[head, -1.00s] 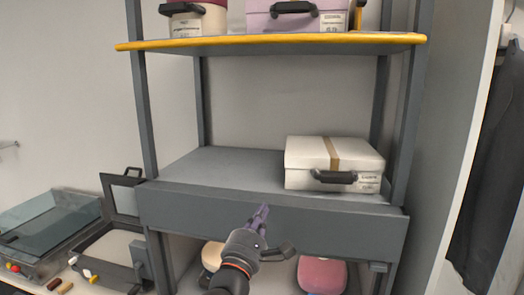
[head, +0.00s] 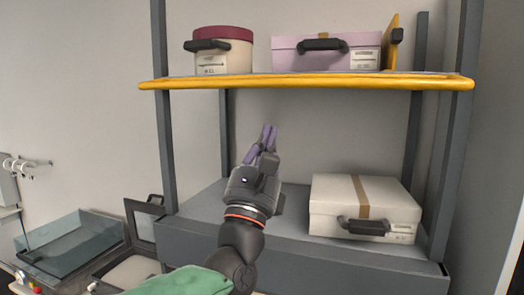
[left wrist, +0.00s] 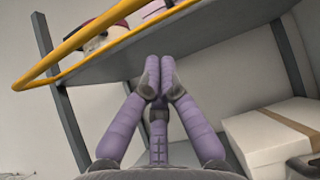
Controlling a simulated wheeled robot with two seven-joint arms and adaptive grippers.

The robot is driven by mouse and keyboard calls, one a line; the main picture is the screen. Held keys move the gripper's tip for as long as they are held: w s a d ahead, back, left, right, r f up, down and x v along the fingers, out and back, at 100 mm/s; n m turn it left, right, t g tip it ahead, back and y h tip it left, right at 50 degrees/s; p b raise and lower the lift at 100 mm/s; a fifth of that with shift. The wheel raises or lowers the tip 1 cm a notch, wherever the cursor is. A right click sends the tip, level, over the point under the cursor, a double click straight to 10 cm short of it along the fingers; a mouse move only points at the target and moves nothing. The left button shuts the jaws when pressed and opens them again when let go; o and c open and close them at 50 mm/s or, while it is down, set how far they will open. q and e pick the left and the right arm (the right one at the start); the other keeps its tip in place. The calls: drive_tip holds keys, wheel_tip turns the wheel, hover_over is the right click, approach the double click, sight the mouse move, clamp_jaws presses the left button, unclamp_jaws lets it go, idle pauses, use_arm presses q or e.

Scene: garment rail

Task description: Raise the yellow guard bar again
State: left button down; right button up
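The yellow guard bar (head: 300,84) lies level along the front edge of the upper shelf, below the boxes' tops. In the left wrist view the bar (left wrist: 85,38) bends round the shelf corner at the upper left. My left gripper (head: 269,138) is below the bar and apart from it, in front of the gap between the shelves. Its purple fingers point up. In the left wrist view the fingertips (left wrist: 159,75) meet with nothing visible between them. My right gripper is not in view.
A round maroon-lidded box (head: 222,60), a lilac box (head: 325,55) and an upright yellow board (head: 390,42) stand on the upper shelf. A white box (head: 340,195) sits on the lower shelf, right of my gripper. A glass-sided tray (head: 70,245) is at lower left.

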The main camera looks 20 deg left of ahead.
sight(278, 80)
use_arm(q)
wheel_tip(278, 80, up, 6)
drive_tip(key=w+p, duration=0.2)
drive_tip(key=shift+f, duration=0.15)
drive_tip(key=shift+s, duration=0.1)
drive_tip(key=shift+s+r+g+p, duration=0.2)
drive_tip(key=shift+r+g+p, duration=0.2)
drive_tip(key=shift+p, duration=0.45)
drive_tip(key=shift+r+p, duration=0.15)
drive_tip(key=shift+p, duration=0.2)
